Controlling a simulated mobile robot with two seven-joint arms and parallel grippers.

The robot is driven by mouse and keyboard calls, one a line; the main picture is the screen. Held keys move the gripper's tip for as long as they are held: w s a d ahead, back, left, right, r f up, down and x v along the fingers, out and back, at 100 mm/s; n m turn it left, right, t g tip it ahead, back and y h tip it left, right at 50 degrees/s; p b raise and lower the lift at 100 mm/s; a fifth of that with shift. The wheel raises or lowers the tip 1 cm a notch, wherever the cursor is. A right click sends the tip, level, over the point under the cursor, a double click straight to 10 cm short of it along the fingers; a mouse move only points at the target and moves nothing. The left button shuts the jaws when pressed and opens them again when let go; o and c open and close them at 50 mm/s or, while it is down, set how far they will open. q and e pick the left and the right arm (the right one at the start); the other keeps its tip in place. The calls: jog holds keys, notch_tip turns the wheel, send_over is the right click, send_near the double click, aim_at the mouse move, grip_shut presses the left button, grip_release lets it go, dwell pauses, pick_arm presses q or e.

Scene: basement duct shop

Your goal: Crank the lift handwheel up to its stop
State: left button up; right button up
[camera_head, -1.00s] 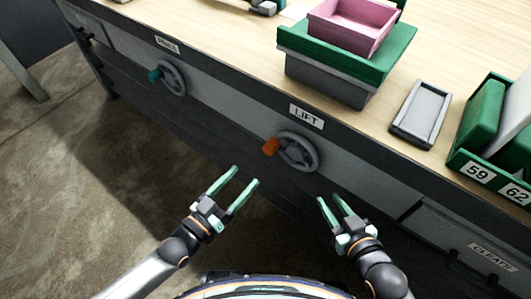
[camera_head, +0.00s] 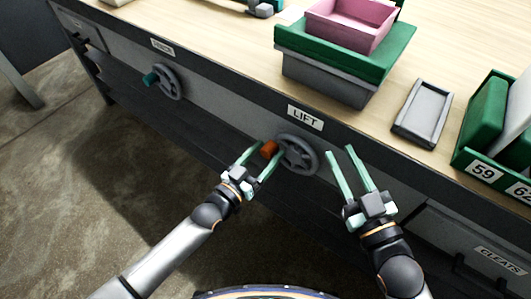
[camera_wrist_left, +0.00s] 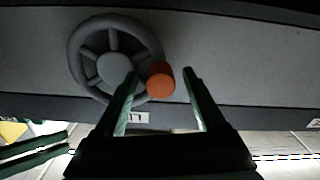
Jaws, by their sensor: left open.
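The lift handwheel (camera_head: 299,154) is a grey spoked wheel on the bench front, under the white LIFT label (camera_head: 305,118). Its orange knob (camera_head: 269,149) is on the wheel's left side in the head view. My left gripper (camera_head: 262,156) is open, with its fingers on either side of the knob. In the left wrist view the knob (camera_wrist_left: 160,80) shows between the open fingertips, with the wheel (camera_wrist_left: 112,62) to its left. Whether a finger touches the knob I cannot tell. My right gripper (camera_head: 341,157) is open and empty, just right of the wheel.
A second handwheel (camera_head: 168,82) with a teal knob is further left on the bench front. On the bench top are a pink bin (camera_head: 350,25) on a green tray, a grey tray (camera_head: 422,112) and a green numbered box (camera_head: 464,160). A CLEATS drawer is at lower right.

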pick_arm(q)
grip_shut()
dwell(0.5)
dwell(0.8)
